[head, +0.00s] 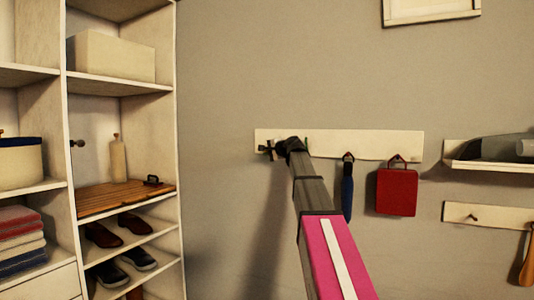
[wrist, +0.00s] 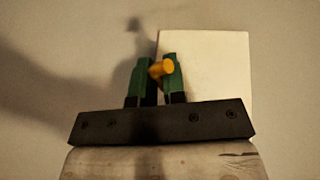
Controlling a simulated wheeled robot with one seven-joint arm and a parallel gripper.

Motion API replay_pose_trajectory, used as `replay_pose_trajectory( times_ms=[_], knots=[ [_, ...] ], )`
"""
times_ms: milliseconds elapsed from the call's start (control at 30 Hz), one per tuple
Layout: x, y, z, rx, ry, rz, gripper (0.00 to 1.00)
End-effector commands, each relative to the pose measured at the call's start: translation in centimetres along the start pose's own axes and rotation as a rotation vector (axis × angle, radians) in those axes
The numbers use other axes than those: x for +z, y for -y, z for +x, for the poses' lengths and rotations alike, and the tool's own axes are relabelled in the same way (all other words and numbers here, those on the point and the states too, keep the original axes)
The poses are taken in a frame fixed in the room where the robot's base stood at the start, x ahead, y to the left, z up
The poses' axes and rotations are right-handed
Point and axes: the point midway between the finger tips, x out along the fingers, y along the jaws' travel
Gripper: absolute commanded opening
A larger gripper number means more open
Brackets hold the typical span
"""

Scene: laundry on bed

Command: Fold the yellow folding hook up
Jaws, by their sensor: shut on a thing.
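The yellow folding hook (wrist: 161,69) shows in the wrist view between the two green fingers of my gripper (wrist: 158,64). The fingers are shut on it, and its rounded yellow end points toward the camera. Behind it is the cream wall board (wrist: 222,75). In the head view my gripper (head: 269,150) is at the left end of the long cream board (head: 375,145). The yellow hook cannot be made out there, as my arm and gripper cover that spot. How far the hook is tilted cannot be told.
A dark blue item (head: 347,188) and a red square item (head: 396,192) hang from the same board, right of my arm. A shelf (head: 490,166) and a lower hook board (head: 490,215) are farther right. A shelf unit (head: 172,150) stands left, with bare wall between.

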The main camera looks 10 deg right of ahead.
Motion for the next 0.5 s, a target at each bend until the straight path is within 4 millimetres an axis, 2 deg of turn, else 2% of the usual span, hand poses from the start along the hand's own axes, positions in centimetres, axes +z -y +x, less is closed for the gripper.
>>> replay_pose_trajectory(
  times_ms=[500],
  knots=[
    [0.27,0.08,-0.06,0.023,0.017,0.046,0.0]
  ],
)
